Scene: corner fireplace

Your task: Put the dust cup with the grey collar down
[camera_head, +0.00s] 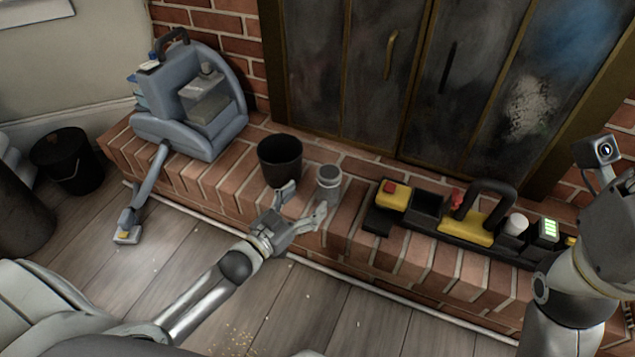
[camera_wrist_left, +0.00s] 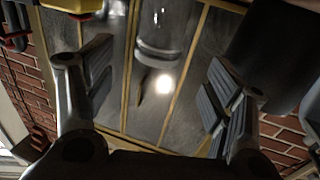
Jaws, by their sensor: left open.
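The dust cup (camera_head: 328,182), a small grey cylinder with a clear part and a grey collar, appears upright on the brick hearth, just right of a black bin. My left gripper (camera_head: 302,204) is open in front of the cup and the bin, its right finger close to the cup's lower front. In the left wrist view the cup (camera_wrist_left: 164,30) shows at the top, beyond and between the spread fingers of the left gripper (camera_wrist_left: 158,88). Nothing is held between them. Whether a finger touches the cup cannot be told. My right arm is at the right edge; its fingers are out of view.
The black bin (camera_head: 280,162) stands close left of the cup. A black tray (camera_head: 376,220) with yellow and black tools lies to the right. A blue-grey cleaning machine (camera_head: 190,100) stands on the hearth's left. Fireplace doors (camera_head: 400,70) rise behind.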

